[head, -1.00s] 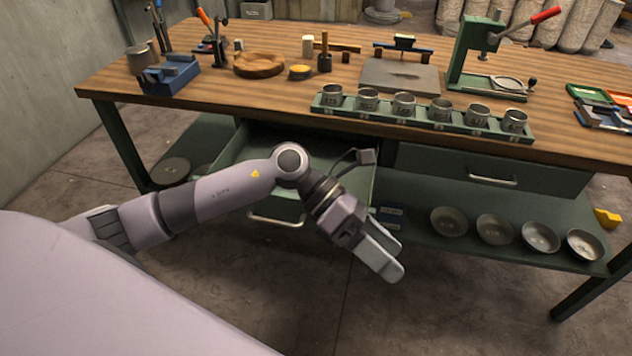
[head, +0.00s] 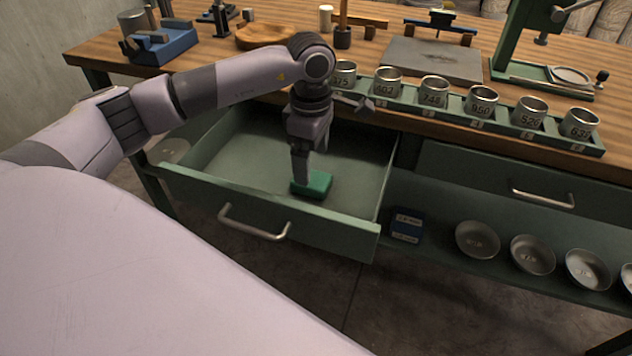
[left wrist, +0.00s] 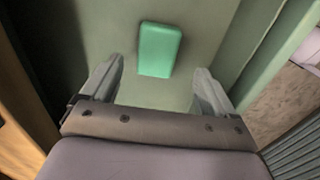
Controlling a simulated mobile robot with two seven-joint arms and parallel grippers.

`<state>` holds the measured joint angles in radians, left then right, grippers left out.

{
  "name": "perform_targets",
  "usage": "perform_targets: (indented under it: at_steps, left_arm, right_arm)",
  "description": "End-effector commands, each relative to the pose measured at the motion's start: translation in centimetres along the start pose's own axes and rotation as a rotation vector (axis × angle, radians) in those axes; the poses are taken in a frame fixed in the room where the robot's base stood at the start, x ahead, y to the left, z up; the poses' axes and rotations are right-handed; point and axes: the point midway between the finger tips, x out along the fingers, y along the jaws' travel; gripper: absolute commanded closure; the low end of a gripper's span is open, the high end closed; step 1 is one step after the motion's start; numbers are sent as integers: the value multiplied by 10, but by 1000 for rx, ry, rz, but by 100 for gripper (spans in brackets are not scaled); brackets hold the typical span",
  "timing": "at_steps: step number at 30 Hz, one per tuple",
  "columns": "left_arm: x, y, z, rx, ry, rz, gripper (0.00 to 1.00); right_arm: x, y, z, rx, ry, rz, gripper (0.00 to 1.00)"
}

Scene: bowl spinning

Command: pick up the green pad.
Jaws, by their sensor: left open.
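The green pad (head: 318,184) is a small block lying on the floor of the open drawer (head: 222,165), near its front wall. My left gripper (head: 301,178) points down into the drawer, and in the head view its fingers partly overlap the pad. In the left wrist view the pad (left wrist: 159,50) lies flat beyond the gripper's fingers. The left gripper (left wrist: 156,88) is open and empty there, with one finger to each side of the pad's line. I cannot tell the exact height of the fingertips above the drawer floor. My right gripper is not in view.
The drawer's front wall and handle (head: 253,228) stand close before the gripper. The bench top above carries a green rack (head: 450,113) of several numbered metal cups. Several bowls (head: 477,239) and a blue box (head: 406,226) sit on the lower shelf. Much of the drawer floor is bare.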

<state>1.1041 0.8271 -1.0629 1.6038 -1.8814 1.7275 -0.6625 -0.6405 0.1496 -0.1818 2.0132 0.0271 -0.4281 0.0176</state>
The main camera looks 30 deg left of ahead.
Motion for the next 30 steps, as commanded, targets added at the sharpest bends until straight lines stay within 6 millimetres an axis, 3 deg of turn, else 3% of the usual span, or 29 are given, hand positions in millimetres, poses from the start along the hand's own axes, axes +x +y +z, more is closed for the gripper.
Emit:
perform_targets:
  at_steps: [10,20,26,30]
  left_arm:
    - [49,4,-2,1,-1,-4,12]
    - [56,5,-2,0,-2,-1,12]
    - [56,5,-2,0,-2,-1,73]
    - [56,5,-2,0,-3,-1,73]
  right_arm:
    - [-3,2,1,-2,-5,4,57]
    - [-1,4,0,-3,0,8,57]
    - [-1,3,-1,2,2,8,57]
    - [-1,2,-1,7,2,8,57]
